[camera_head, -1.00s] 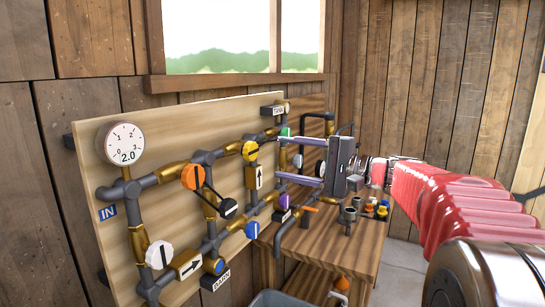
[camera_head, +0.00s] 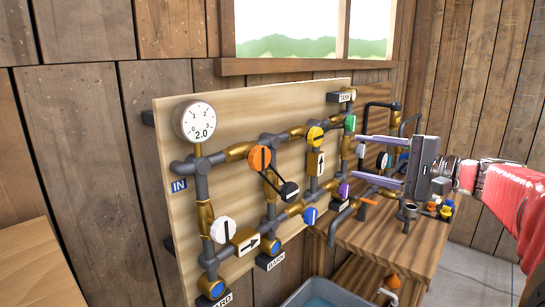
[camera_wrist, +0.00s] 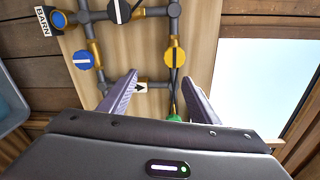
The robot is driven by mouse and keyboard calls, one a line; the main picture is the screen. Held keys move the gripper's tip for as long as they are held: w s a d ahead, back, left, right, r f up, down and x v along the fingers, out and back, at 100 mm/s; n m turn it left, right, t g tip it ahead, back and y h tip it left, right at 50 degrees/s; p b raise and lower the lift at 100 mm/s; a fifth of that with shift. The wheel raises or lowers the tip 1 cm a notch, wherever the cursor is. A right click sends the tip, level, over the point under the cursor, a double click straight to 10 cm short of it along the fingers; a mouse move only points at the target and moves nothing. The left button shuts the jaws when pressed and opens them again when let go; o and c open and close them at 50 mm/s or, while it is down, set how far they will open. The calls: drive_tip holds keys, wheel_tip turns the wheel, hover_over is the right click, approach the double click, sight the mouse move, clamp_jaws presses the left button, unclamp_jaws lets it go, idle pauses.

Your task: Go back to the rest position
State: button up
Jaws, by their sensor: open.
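My gripper (camera_head: 357,157) is open and empty, its two long purple-grey fingers apart and pointing left at the pipe board. In the wrist view the open fingers (camera_wrist: 160,98) reach toward the board, with pipe between and beyond them. The fingertips are near the pipes by the green valve (camera_head: 350,123) and the purple valve (camera_head: 344,190); I cannot tell whether they touch. In the wrist view the green valve (camera_wrist: 175,118) is partly hidden behind the gripper body. My red-sleeved arm comes in from the right.
The wooden pipe board (camera_head: 228,120) carries a gauge (camera_head: 196,122) reading 2.0 and several coloured valves. A wooden workbench (camera_head: 380,237) with small fittings stands below the gripper. A grey bin (camera_head: 330,298) is at the bottom. A window (camera_head: 310,30) is above.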

drive_tip(key=s+a+f+n+g+h, duration=0.1)
drive_tip(key=s+a+f+g+h, duration=0.3)
drive_tip(key=f, duration=0.6)
drive_tip(key=s+d+f+n+g+h, duration=0.1)
drive_tip(key=s+f+g+h, duration=0.1)
drive_tip(key=s+f, duration=0.6)
drive_tip(key=s+a+f+n+g+h, duration=0.2)
drive_tip(key=s+f+n+h, duration=0.4)
drive_tip(key=s+f, duration=0.5)
drive_tip(key=s+a+r+n+t, duration=0.1)
drive_tip(key=s+a+r+n, duration=0.2)
drive_tip(key=s+a, duration=0.1)
drive_tip(key=shift+s+a+r, duration=0.3)
drive_tip(key=shift+s+r, duration=0.1)
drive_tip(key=shift+s, duration=0.2)
drive_tip(key=shift+c, duration=0.5)
